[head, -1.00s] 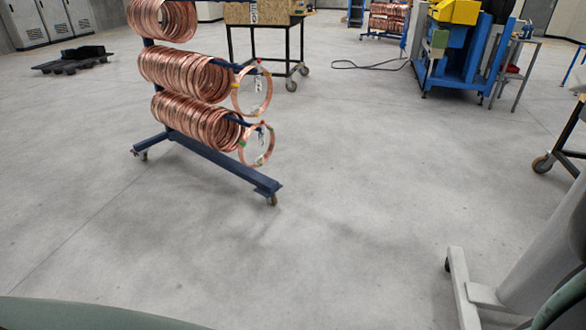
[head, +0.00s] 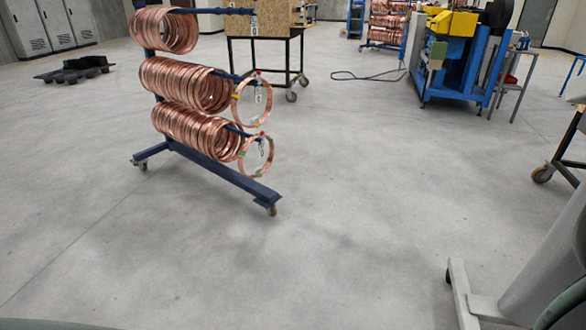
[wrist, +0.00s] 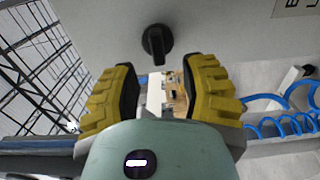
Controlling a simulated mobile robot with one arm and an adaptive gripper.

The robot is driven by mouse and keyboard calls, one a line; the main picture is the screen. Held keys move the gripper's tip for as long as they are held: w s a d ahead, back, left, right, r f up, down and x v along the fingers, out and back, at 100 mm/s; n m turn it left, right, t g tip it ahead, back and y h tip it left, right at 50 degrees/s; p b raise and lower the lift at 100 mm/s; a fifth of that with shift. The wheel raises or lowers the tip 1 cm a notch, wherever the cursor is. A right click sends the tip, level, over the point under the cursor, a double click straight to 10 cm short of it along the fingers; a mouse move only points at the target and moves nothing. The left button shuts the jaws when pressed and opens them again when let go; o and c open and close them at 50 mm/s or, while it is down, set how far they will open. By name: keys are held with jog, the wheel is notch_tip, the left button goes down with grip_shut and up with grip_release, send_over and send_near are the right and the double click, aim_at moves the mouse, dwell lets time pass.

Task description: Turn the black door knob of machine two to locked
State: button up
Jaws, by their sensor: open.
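In the wrist view a black knob (wrist: 157,44) sits on a pale grey panel (wrist: 218,25). Its raised grip stands about vertical in the picture. My gripper (wrist: 158,74) has two yellow ribbed fingers, spread apart and empty. The knob lies just beyond the fingertips, centred between them in the picture; no contact shows. I cannot tell the depth gap. The knob and my gripper do not show in the head view.
In the wrist view a blue coiled hose (wrist: 285,125) runs at the right, and a partly cut-off label (wrist: 293,6) is on the panel. In the head view a rack of copper coils (head: 225,175) stands on open grey floor, with a blue-and-yellow machine (head: 450,65) behind right.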

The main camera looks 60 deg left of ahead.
jog(key=shift+v, duration=1.6)
jog(key=shift+w+a, duration=0.1)
